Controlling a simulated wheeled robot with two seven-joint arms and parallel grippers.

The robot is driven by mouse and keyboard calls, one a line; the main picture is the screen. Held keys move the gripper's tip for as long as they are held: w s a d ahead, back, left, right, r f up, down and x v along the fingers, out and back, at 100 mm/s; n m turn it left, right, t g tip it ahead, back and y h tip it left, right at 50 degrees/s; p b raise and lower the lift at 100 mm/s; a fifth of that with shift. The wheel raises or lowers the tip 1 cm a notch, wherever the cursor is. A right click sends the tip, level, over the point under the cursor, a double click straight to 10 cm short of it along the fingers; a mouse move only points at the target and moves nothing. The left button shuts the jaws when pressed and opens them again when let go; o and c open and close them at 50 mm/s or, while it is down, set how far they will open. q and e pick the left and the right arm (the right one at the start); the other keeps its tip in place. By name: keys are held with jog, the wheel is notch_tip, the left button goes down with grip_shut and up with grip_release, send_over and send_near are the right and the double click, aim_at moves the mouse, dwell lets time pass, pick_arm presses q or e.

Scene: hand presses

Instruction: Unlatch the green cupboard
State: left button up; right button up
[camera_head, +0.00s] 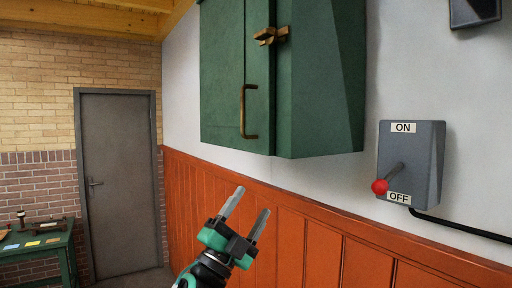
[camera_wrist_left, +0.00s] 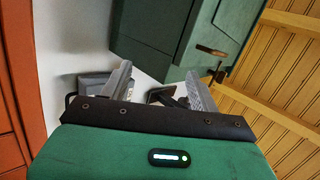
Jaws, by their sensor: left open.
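The green cupboard (camera_head: 318,95) hangs on the white wall at the upper middle of the head view. It also shows at the top of the left wrist view (camera_wrist_left: 150,25). Its brass latch (camera_head: 270,36) sits high across the door's right edge, and a brass handle (camera_head: 244,112) is below it on the door. The door looks closed. My left gripper (camera_head: 248,208) is below the cupboard, apart from it, with its fingers spread and empty, pointing up. In the left wrist view, a brass piece (camera_wrist_left: 211,51) shows beyond the right finger. My right gripper is not in view.
A grey switch box (camera_head: 425,160) with a red-knobbed lever (camera_head: 380,186) is on the wall at right, its cable running right. A grey door (camera_head: 120,180) and green workbench (camera_head: 40,250) stand at left. Orange panelling (camera_head: 310,235) lines the lower wall.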

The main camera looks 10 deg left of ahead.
pick_arm(q)
jog(key=s+d+r+m+g+h, duration=0.2)
jog(key=r+m+g+h, duration=0.1)
jog(key=r+m+g, duration=0.4)
jog(key=s+d+r+m+g+h, duration=0.1)
jog(key=s+r+m+g+h, duration=0.2)
jog(key=r+m, duration=0.55)
jog(key=s+d+r+m+g+h, duration=0.25)
jog(key=r+m+g, duration=0.4)
jog(key=m, duration=0.35)
jog(key=t+y, duration=0.6)
jog(key=y, duration=0.3)
send_near(259, 32)
jog(key=shift+n+h, duration=0.25)
jog(key=shift+n, duration=0.1)
jog(key=shift+p+x, duration=3.65)
jog(key=shift+x, duration=1.05)
jog(key=shift+a+f, duration=0.1)
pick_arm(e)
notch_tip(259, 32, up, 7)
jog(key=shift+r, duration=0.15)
pick_arm(q)
jog(key=c, duration=1)
